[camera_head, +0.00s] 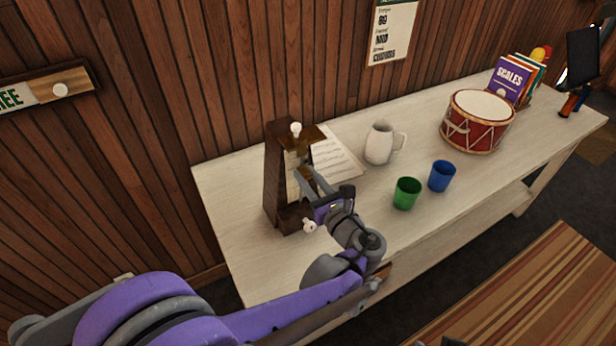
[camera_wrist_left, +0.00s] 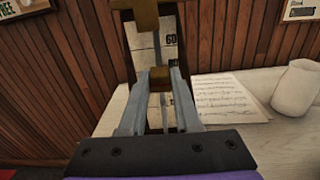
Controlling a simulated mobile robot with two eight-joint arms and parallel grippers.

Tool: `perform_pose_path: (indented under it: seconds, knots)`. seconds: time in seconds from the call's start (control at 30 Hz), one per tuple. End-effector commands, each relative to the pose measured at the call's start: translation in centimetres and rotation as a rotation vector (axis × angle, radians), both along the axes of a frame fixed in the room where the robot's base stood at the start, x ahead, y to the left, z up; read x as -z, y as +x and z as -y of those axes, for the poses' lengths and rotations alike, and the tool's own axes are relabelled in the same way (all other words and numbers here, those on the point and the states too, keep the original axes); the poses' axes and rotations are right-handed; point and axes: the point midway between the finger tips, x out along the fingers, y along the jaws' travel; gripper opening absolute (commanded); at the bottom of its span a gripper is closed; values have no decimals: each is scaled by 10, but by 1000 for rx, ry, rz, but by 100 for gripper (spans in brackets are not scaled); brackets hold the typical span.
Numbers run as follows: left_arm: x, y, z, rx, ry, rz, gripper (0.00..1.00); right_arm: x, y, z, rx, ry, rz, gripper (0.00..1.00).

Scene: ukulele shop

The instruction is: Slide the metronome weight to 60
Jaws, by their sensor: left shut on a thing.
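The metronome (camera_head: 275,180) is a tall dark wooden case standing upright at the left end of the table. Its pale scale plate faces my left gripper (camera_head: 303,181). In the left wrist view, my left gripper (camera_wrist_left: 159,78) is shut on the brown-gold weight (camera_wrist_left: 158,80), with one finger on each side. The printed 60 (camera_wrist_left: 171,40) shows on the scale, above the weight in that view. A thin rod runs down between the fingers.
Sheet music (camera_head: 335,158) lies beside the metronome. A white mug (camera_head: 379,143), green cup (camera_head: 407,193), blue cup (camera_head: 441,176), red drum (camera_head: 478,122) and books (camera_head: 510,82) stand farther right on the white table (camera_head: 245,255). A wood-plank wall is behind.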

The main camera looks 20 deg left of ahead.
Motion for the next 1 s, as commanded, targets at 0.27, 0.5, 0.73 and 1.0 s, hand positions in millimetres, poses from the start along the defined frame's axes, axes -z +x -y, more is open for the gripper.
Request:
perform_pose_path:
  seconds: [0.27, 0.5, 0.73, 1.0]
  knots:
    - [-32, 1, 1, 1, 0, 1, 0, -21, 5, 0, 0, 0, 9, 50]
    - [-32, 1, 1, 1, 0, 0, 0, -20, 4, 0, 0, 0, 8, 50]
    - [-32, 1, 1, 0, 0, 0, 62, -20, 4, 0, 0, 0, 8, 50]
    - [-32, 1, 1, 0, 0, 0, 62, -20, 4, 0, 0, 0, 8, 50]
